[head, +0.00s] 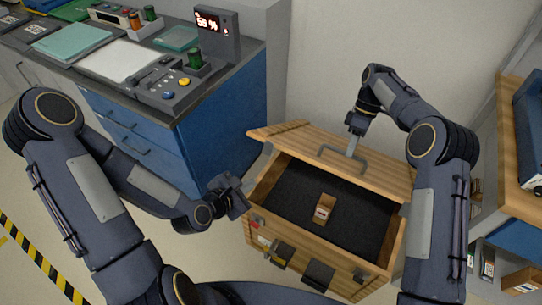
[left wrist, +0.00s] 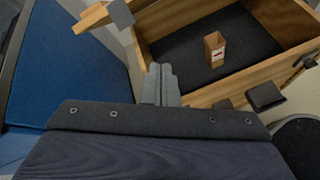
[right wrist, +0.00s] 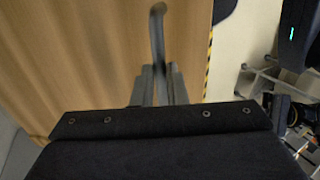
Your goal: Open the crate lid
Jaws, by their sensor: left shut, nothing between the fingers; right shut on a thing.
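The wooden crate (head: 256,206) stands in the middle of the head view with a dark lined inside. Its wooden lid (head: 300,142) is tilted up at the far side, with a grey bar handle (head: 336,154) on it. My right gripper (head: 352,150) is shut on the handle; the handle also shows between its fingers in the right wrist view (right wrist: 157,35). My left gripper (head: 243,190) is shut and empty beside the crate's left wall. In the left wrist view its fingers (left wrist: 162,80) are together near the crate's rim. A small brown box (head: 324,208) sits inside the crate.
A blue cabinet (head: 225,125) with a dark worktop and a display unit stands at the left, close to my left arm. Latches (head: 318,274) stick out from the crate's front.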

